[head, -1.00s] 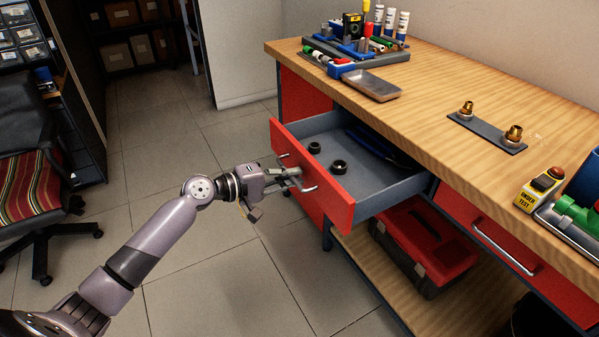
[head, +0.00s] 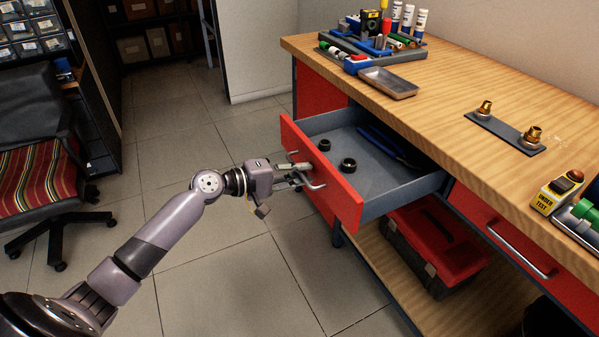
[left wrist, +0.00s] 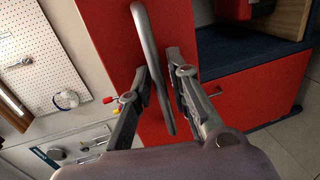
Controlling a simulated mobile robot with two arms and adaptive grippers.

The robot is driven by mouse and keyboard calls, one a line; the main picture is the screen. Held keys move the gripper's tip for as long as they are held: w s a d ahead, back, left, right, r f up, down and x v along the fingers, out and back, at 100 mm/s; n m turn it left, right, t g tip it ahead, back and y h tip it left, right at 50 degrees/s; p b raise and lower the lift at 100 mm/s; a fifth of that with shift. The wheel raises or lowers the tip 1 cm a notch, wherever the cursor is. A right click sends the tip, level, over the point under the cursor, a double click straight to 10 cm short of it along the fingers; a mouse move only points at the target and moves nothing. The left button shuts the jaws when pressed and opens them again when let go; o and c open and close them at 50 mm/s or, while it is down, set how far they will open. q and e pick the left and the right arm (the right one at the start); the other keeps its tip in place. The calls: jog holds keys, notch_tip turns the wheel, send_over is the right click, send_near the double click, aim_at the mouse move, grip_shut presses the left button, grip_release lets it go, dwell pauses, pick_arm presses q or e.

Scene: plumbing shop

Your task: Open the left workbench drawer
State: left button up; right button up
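The left workbench drawer (head: 325,185) has a red front and grey sides. It stands pulled well out of the bench, its inside in view. My left gripper (head: 300,176) is at its metal handle (head: 318,185), outside the front. In the left wrist view, the handle (left wrist: 152,60) runs between the two fingers of my left gripper (left wrist: 158,75). Finger contact is partly hard to see. My right gripper is not in view.
Black rings (head: 348,164) lie in the drawer. A second red drawer (head: 515,240) is shut at the right. A red toolbox (head: 435,240) sits on the shelf below. A chair (head: 40,170) stands at the left. The floor (head: 190,260) around my left arm is clear.

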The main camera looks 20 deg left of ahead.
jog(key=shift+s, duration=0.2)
pick_arm(q)
jog(key=v, duration=1.2)
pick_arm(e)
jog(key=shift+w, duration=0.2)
pick_arm(q)
jog(key=shift+f, duration=0.15)
